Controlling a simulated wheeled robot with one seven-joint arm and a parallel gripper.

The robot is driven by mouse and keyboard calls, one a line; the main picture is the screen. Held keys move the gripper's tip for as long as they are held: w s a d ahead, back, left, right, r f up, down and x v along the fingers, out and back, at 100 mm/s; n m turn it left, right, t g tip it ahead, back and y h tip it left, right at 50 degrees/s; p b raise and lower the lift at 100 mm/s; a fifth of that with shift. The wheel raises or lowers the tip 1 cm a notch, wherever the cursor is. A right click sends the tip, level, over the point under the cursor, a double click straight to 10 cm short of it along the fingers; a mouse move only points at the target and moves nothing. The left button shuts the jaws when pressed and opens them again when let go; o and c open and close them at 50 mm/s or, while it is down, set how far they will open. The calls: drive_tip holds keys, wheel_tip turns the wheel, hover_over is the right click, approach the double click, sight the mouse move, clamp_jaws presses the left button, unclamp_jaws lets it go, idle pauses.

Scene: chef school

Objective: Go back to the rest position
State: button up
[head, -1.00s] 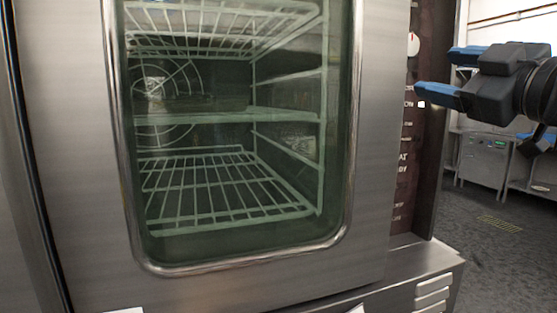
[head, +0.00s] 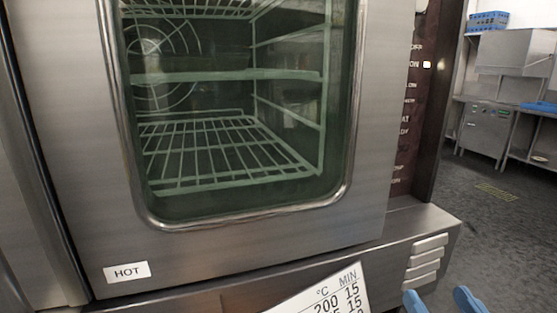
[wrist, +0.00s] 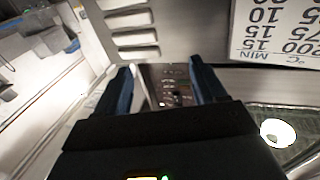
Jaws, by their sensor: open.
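My gripper (head: 442,301) shows only as two blue fingertips at the bottom edge of the head view, right of centre. The fingers are apart with nothing between them. In the wrist view my gripper (wrist: 160,88) also stands open and empty, its two dark blue fingers in front of the oven's control panel. The gripper is in front of the oven's lower right part, near the vent slots (head: 427,257). The rest of the arm is out of the head view.
A steel oven with a closed glass door (head: 235,100) fills the left and middle. A white card with times and temperatures (head: 335,292) is at its lower front. Open dark floor (head: 485,225) lies to the right, with a steel counter (head: 490,130) and blue crate (head: 487,21) behind.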

drive_tip(key=s+a+f+m+g+h, duration=0.1)
drive_tip(key=s+f, duration=0.3)
drive_tip(key=s, duration=0.4)
drive_tip(key=s+f+g, duration=0.1)
drive_tip(key=s+f, duration=0.4)
drive_tip(key=s, duration=0.2)
drive_tip(key=s+n+g, duration=0.1)
drive_tip(key=s, duration=1.5)
drive_tip(key=shift+s+d+g+y, duration=0.3)
drive_tip(key=shift+g, duration=0.1)
